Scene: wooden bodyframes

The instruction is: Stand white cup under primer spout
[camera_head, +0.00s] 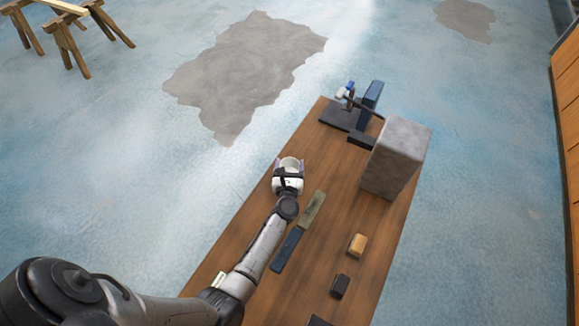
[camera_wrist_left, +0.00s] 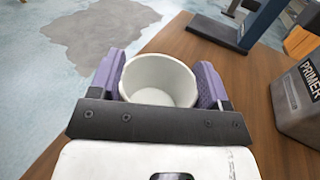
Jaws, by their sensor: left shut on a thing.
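The white cup (camera_wrist_left: 158,78) is upright and empty between the purple fingers of my left gripper (camera_wrist_left: 160,85), which is shut on it. In the head view the cup (camera_head: 291,164) is over the left edge of the wooden bench, in my left gripper (camera_head: 289,168); I cannot tell if it touches the bench. The primer dispenser (camera_head: 352,110) stands at the far end, with a dark base, a blue upright and a small spout head (camera_head: 344,93). A grey block-like container (camera_head: 395,158) sits beside it; its label PRIMER (camera_wrist_left: 312,78) shows in the left wrist view. My right gripper is not in view.
The wooden bench (camera_head: 325,225) carries a green block (camera_head: 312,209), a dark blue block (camera_head: 288,250), a yellow-brown block (camera_head: 357,245) and a black block (camera_head: 340,286). Bench top between cup and dispenser is clear. Sawhorses (camera_head: 68,40) stand far left.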

